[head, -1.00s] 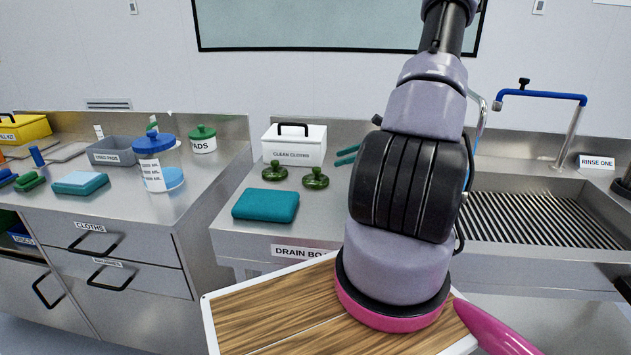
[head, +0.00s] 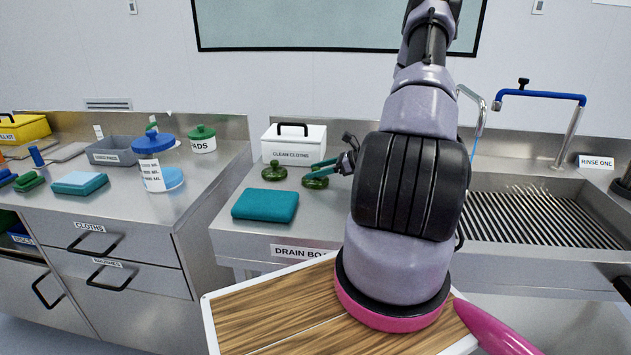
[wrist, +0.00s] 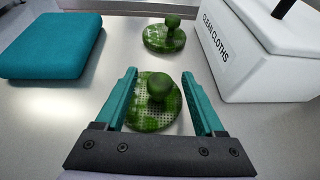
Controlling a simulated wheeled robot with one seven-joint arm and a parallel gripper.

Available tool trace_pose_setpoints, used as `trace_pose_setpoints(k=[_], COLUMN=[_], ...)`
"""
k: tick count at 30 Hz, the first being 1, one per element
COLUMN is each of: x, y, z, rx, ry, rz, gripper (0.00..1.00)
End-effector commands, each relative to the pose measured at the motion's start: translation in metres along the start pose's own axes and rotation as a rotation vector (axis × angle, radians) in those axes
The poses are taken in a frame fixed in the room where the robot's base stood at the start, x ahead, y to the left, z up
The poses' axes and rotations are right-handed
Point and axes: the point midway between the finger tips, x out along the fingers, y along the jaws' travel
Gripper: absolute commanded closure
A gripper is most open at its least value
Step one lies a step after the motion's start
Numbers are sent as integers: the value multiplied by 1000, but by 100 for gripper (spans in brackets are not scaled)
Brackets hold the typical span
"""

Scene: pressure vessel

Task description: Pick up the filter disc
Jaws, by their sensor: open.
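Two green filter discs with round knobs lie on the steel drain board. The nearer one in the wrist view (wrist: 152,112) sits between the fingers of my open gripper (wrist: 160,100), with its knob standing up between them. It also shows in the head view (head: 316,182), just under my gripper (head: 330,172), which reaches in from the right. The other filter disc (wrist: 164,38) lies farther up in the wrist view, clear of the fingers, and shows at the left in the head view (head: 274,172). I cannot tell whether a finger touches the nearer disc.
A white box labelled CLEAN CLOTHS (head: 293,145) stands close behind the discs. A teal sponge (head: 265,204) lies in front of them. A ribbed sink (head: 540,218) with a blue tap is at the right. Jars and bins crowd the left counter.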

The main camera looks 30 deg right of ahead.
Motion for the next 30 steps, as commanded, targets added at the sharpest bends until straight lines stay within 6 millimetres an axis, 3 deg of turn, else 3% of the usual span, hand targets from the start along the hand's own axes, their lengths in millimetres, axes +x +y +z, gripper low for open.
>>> trace_pose_setpoints(k=[7, 8, 13, 24, 30], x=[2, 2, 2, 1, -7], y=[0, 0, 0, 0, -1], z=[0, 0, 0, 2, 22], rx=[0, 0, 0, -1, -3], ry=[0, 0, 0, 0, 0], rz=[-1, -1, -1, -1, -2], gripper=[29, 33, 98, 100, 100])
